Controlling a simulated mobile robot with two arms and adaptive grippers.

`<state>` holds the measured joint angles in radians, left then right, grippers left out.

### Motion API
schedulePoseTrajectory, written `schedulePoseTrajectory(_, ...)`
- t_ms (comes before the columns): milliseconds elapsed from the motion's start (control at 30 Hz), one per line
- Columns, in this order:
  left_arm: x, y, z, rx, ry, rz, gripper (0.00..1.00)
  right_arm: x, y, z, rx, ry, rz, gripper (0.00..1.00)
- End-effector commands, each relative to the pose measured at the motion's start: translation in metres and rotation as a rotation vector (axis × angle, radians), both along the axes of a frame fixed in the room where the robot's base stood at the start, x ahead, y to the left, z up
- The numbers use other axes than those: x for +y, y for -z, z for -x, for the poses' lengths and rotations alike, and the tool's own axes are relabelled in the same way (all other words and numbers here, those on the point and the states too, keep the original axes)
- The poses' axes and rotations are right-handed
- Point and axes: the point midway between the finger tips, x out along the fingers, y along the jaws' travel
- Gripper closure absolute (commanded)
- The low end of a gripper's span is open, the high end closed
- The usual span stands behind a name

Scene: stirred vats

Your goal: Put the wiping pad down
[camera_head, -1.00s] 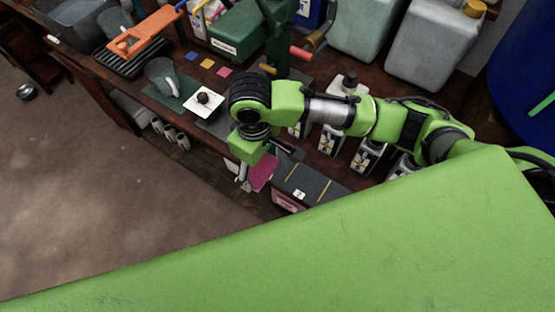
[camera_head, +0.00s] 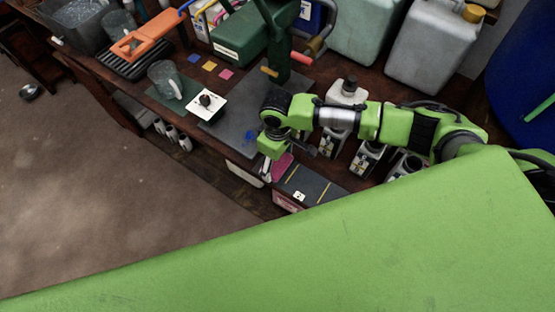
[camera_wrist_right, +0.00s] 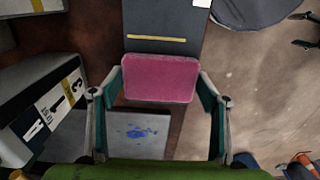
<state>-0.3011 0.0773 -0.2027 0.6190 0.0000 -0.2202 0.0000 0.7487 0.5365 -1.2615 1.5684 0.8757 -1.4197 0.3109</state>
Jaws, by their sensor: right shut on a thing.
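The pink wiping pad (camera_wrist_right: 160,78) is held between the two fingers of my right gripper (camera_wrist_right: 158,90) in the wrist view. In the head view the pad (camera_head: 281,166) shows partly beneath the right gripper (camera_head: 272,168), near the table's front edge. The pad is just left of a dark mat with yellow lines (camera_head: 322,188). In the wrist view the pad overlaps the near part of this dark mat (camera_wrist_right: 162,22); I cannot tell whether it touches. My left gripper is not in view.
A grey plate (camera_head: 232,125) with a blue smear lies left of the right gripper. A white box with a dark knob (camera_head: 206,104) and a glass mug (camera_head: 165,80) stand farther left. Several labelled bottles (camera_head: 366,158) stand close on the right. A green stand (camera_head: 277,45) rises behind.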

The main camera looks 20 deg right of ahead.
Motion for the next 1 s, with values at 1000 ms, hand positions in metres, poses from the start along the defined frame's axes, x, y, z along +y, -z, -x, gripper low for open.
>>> schedulePoseTrajectory(1000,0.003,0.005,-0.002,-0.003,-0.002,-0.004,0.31,0.001,-0.048,-0.001,-0.005,-0.001,-0.003,0.15)
